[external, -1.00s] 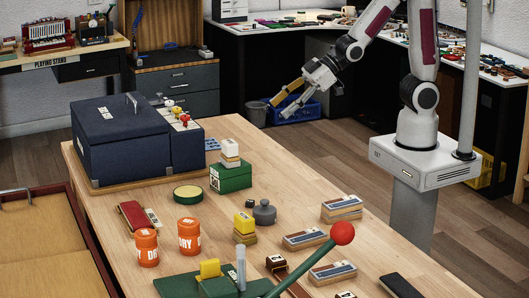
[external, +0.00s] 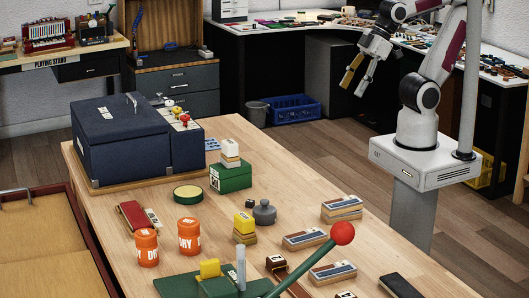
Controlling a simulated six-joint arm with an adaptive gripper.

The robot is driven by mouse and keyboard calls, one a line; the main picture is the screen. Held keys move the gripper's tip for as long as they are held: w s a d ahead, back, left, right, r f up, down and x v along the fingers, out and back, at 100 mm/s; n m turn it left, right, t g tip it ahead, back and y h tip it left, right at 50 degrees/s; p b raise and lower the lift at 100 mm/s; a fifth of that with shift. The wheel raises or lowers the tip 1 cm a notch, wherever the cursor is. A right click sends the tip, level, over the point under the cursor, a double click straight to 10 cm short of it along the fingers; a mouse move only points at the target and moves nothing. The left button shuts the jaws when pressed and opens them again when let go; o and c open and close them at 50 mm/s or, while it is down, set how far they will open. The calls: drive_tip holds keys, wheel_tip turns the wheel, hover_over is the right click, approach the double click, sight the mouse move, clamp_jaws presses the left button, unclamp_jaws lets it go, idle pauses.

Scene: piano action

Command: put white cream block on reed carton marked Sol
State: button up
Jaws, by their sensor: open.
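A small white cream block (external: 230,147) sits on top of a stack on a green box (external: 231,177) near the middle back of the table. Reed cartons with blue and brown tops lie on the right part of the table: one at the back (external: 342,208), one in the middle (external: 306,238) and one nearer the front (external: 332,272). Their markings are too small to read, so I cannot tell which is Sol. My gripper (external: 353,87) is open and empty, raised beyond the table's far right side, well away from the block and cartons.
A dark blue case (external: 120,140) fills the table's back left. Orange tins (external: 189,236), a yellow-topped stack (external: 244,228) and a grey weight (external: 264,212) stand mid-table. A green lever with a red knob (external: 342,233) rises at the front, near the cartons.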

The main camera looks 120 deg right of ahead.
drive_tip(key=shift+s+a+r+g, duration=0.1)
drive_tip(key=shift+s+a, duration=0.1)
drive_tip(key=shift+s, duration=0.4)
drive_tip(key=shift+s+a+g, duration=0.1)
drive_tip(key=shift+s+a, duration=0.15)
drive_tip(key=shift+s, duration=0.35)
drive_tip(key=shift+s+a+r+g, duration=0.1)
drive_tip(key=shift+s+a, duration=0.1)
drive_tip(key=shift+s, duration=0.4)
